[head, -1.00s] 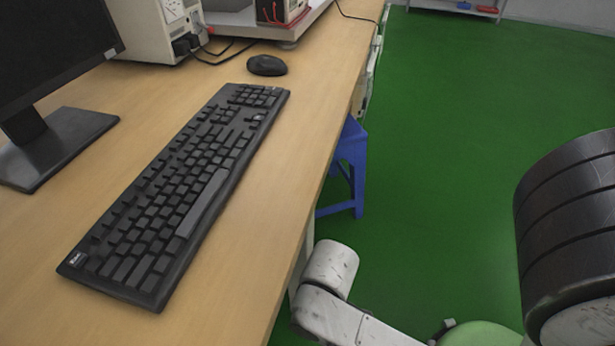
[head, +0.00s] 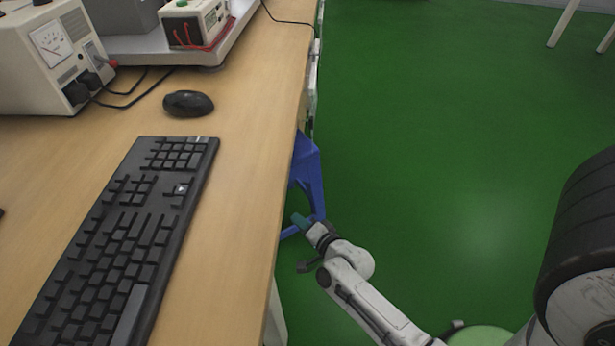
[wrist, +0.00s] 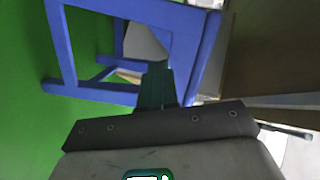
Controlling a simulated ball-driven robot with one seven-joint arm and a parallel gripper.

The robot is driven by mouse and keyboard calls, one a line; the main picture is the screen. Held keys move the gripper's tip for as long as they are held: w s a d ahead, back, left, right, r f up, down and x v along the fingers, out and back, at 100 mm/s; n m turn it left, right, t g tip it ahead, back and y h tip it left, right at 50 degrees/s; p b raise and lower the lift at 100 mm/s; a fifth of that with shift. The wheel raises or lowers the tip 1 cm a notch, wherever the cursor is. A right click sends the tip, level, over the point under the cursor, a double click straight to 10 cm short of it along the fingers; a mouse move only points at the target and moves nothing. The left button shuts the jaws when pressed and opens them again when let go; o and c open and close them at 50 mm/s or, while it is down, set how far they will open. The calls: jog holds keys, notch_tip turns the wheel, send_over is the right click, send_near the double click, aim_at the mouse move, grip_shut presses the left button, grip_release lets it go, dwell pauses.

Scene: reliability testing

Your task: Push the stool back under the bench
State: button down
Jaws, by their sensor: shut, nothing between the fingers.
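The blue stool (head: 307,172) stands on the green floor at the bench's right edge, partly hidden beneath the tabletop. The wooden bench (head: 240,110) fills the left of the head view. My gripper (head: 298,219) is low beside the stool, its green fingers overlapping the stool's lower part. In the wrist view the stool's legs and rails (wrist: 100,92) fill the upper left and middle. My gripper (wrist: 155,75) is shut and empty there, with its fingertips in front of the stool; whether they touch it I cannot tell.
A keyboard (head: 125,240), a mouse (head: 188,103) and a beige meter box (head: 50,55) with cables lie on the bench. The green floor (head: 430,150) right of the bench is clear. White legs (head: 563,22) stand at the far right.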

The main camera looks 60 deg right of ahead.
jog(key=s+d+m+g+h, duration=0.1)
jog(key=s+d+m+h, duration=0.45)
jog(key=d+m, duration=0.2)
jog(key=h+b, duration=0.1)
jog(key=b, duration=0.3)
send_near(303, 170)
jog(key=x, duration=0.6)
jog(key=shift+s+d, duration=0.2)
jog(key=shift+s, duration=0.05)
jog(key=shift+w+f, duration=0.1)
jog(key=shift+w, duration=0.3)
jog(key=w+b, duration=0.2)
jog(key=w, duration=1.2)
jog(key=shift+b, duration=0.3)
jog(key=shift+w+a, duration=0.1)
jog(key=shift+w, duration=0.05)
